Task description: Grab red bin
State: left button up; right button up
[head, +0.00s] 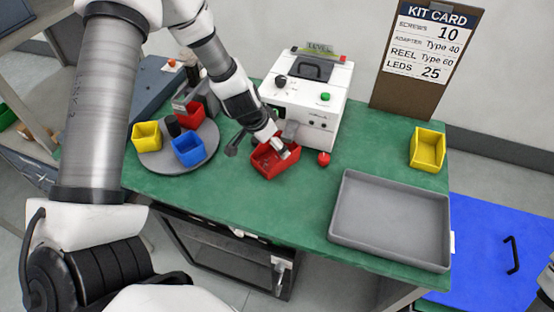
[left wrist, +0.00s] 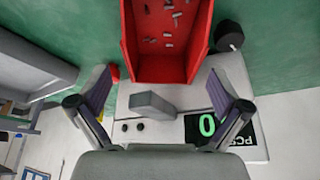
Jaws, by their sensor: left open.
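A red bin (head: 264,166) stands on the green table in front of the white machine. In the left wrist view the red bin (left wrist: 128,50) holds several small metal pieces. My left gripper (head: 283,150) is above the bin's machine-side edge in the head view. In the left wrist view its fingers (left wrist: 160,100) are spread wide, with the bin's near end just beyond them and a grey block (left wrist: 153,104) showing between them. Contact with the bin cannot be told. Another red bin (head: 188,116) sits on the round grey tray (head: 152,160). My right gripper is out of view.
The white machine (head: 318,115) stands behind the bin, with a red knob (head: 324,158) to the right. A blue bin (head: 189,149) and yellow bin (head: 146,135) share the round tray. A grey tray (head: 345,235) and another yellow bin (head: 427,150) are at right.

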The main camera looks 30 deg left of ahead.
aim_at(276, 159)
pick_arm(q)
jog(key=b+x, duration=0.1)
jog(key=x, duration=0.1)
jog(key=b+x, duration=0.2)
jog(key=x, duration=0.1)
jog(key=shift+w+a+f, duration=0.25)
jog(key=shift+w, duration=0.05)
jog(key=shift+r, duration=0.2)
jog(key=shift+s+r, duration=0.25)
jog(key=shift+s, duration=0.05)
jog(key=c, duration=1)
jog(key=shift+c, duration=0.2)
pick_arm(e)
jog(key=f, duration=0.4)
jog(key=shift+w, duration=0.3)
